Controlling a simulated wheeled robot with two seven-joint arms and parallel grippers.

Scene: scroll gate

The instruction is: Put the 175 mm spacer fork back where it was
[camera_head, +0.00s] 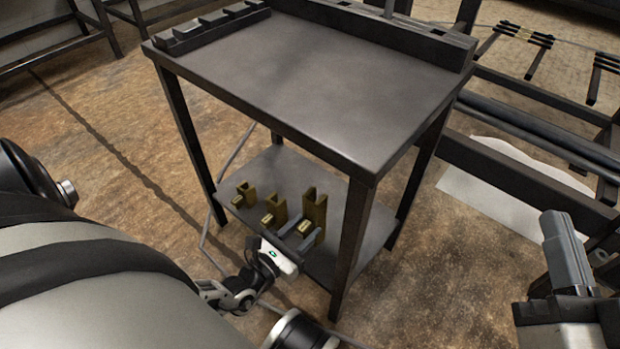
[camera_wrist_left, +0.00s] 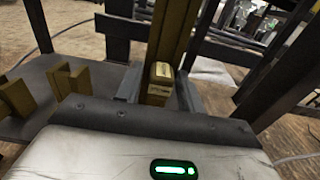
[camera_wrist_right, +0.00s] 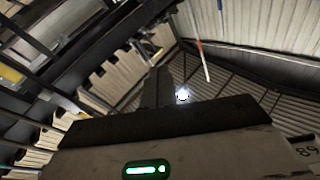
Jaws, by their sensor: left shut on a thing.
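Three brass spacer forks of different sizes are at the low shelf (camera_head: 276,167) under the dark table in the head view: a small one (camera_head: 245,194), a middle one (camera_head: 271,213) and the tallest (camera_head: 314,207) at the right. My left gripper (camera_head: 302,234) is shut on the small block at the tallest fork's front. The left wrist view shows this fork (camera_wrist_left: 175,36) upright, its labelled block (camera_wrist_left: 160,80) between the fingers. The label is too small to read. Whether its foot touches the shelf is unclear. My right gripper (camera_head: 566,252) is shut and empty, far right.
The table's top (camera_head: 320,65) is bare in the middle, with dark blocks (camera_head: 208,27) along its far left edge. A table leg (camera_head: 350,245) stands just right of my left gripper. Dark rails (camera_head: 540,130) run at the right.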

